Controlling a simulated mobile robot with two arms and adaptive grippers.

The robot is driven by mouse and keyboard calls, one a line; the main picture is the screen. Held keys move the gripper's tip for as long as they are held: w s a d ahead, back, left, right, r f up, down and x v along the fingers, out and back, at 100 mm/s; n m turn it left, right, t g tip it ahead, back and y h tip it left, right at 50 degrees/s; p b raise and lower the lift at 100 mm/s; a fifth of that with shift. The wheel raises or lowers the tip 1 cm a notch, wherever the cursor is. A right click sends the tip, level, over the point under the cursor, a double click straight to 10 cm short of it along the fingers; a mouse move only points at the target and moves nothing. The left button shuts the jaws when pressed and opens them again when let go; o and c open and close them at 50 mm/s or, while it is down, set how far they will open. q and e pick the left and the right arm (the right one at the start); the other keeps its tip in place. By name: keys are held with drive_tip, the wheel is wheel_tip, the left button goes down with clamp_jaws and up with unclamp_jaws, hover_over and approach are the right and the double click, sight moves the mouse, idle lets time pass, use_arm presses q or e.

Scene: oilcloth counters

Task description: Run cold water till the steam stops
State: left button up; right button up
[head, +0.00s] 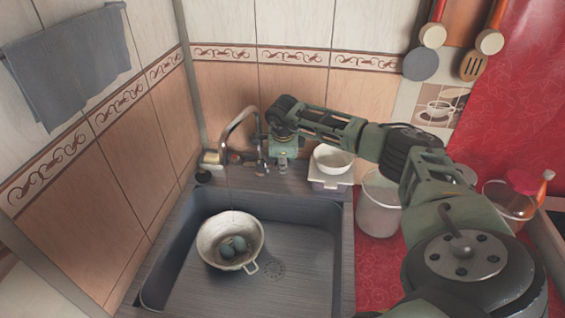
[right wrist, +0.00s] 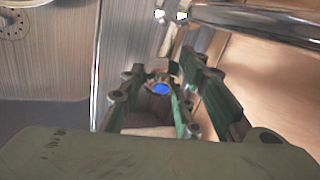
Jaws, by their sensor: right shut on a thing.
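The metal tap (head: 240,118) arches over the back of the dark sink (head: 300,275). A pale round pan (head: 208,236) with a small loop handle sits in the sink below the spout. It holds grey-blue, egg-like things (head: 239,243). A thin faint line drops from the spout to the pan and looks like water. I make out no clear steam. My right gripper (head: 283,163) is beside the tap's base. In the right wrist view its fingers are shut on a knob with a blue mark (right wrist: 161,88). My left gripper is out of view.
A white bowl (head: 333,158) on a pale box stands right of the tap, close under my right arm. A clear container (head: 379,212) and a red-lidded jar (head: 512,200) stand on the red counter. A grey towel (head: 70,62) hangs on the left wall.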

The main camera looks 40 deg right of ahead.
drive_tip(key=shift+a+f+m+b, duration=0.1)
drive_tip(key=shift+f+m+b, duration=0.3)
drive_tip(key=shift+m, duration=0.3)
drive_tip(key=shift+r+m+g+y, duration=0.1)
drive_tip(key=shift+m+g+y, duration=0.25)
drive_tip(key=shift+m, duration=0.25)
drive_tip(key=shift+r+m+y, duration=0.15)
drive_tip(key=shift+m+y, duration=0.1)
drive_tip(key=shift+m, duration=0.15)
drive_tip(key=shift+s, duration=0.1)
drive_tip(key=o, duration=0.8)
drive_tip(key=shift+o, duration=1.1)
drive_tip(key=shift+r, duration=0.1)
